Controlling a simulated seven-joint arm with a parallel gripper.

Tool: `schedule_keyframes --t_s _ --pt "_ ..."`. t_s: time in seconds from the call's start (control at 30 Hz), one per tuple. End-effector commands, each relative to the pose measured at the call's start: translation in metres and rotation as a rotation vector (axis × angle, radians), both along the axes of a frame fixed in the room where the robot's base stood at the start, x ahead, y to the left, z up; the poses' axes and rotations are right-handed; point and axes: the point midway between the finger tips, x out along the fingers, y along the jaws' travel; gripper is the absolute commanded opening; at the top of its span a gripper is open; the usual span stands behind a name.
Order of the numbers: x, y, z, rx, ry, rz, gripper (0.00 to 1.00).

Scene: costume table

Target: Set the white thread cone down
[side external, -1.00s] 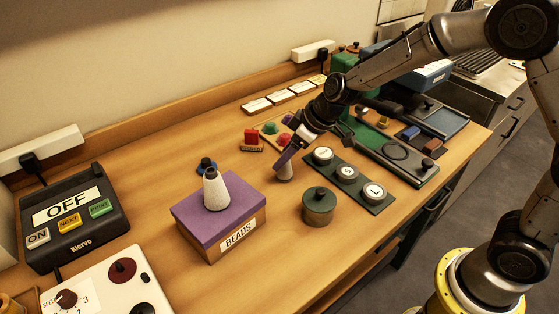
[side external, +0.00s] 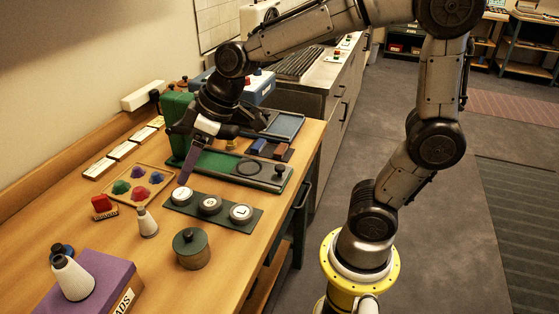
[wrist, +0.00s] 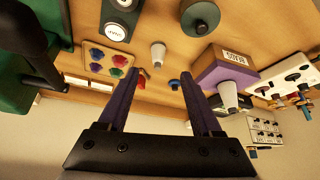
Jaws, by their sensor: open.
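A small white cone (side external: 148,223) stands upright on the bare wooden table, left of the row of round lettered pads. It also shows in the wrist view (wrist: 158,54), beyond the fingertips and apart from them. A larger white cone (side external: 73,278) stands on the purple lid of the BEADS box (side external: 108,272); the wrist view shows it too (wrist: 228,96). I cannot tell by name which cone is the thread cone. My gripper (side external: 184,178) is raised above the table behind the small cone. In the wrist view its purple fingers (wrist: 159,76) are spread, with nothing between them.
A lidded green pot (side external: 192,248) stands right of the small cone. The strip of lettered pads (side external: 226,217), a tray of coloured pieces (side external: 120,199) and a red block (side external: 102,207) are close by. A green upright block (side external: 172,106) stands behind my gripper.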

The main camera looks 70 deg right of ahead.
Motion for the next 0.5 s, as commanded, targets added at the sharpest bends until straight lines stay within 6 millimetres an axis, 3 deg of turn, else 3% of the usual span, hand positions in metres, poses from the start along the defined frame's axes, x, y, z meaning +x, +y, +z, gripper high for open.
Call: schedule_keyframes --t_s 0.03,0.2,0.33,0.5 --pt "-0.030 -0.010 0.013 -0.001 -0.008 -0.047 0.66" --pt "-0.119 -0.038 0.021 -0.011 0.005 -0.218 0.66" --pt "-0.162 -0.052 0.014 -0.019 0.007 -0.318 0.66" --pt "-0.182 -0.060 0.007 -0.024 0.009 -0.375 0.66"
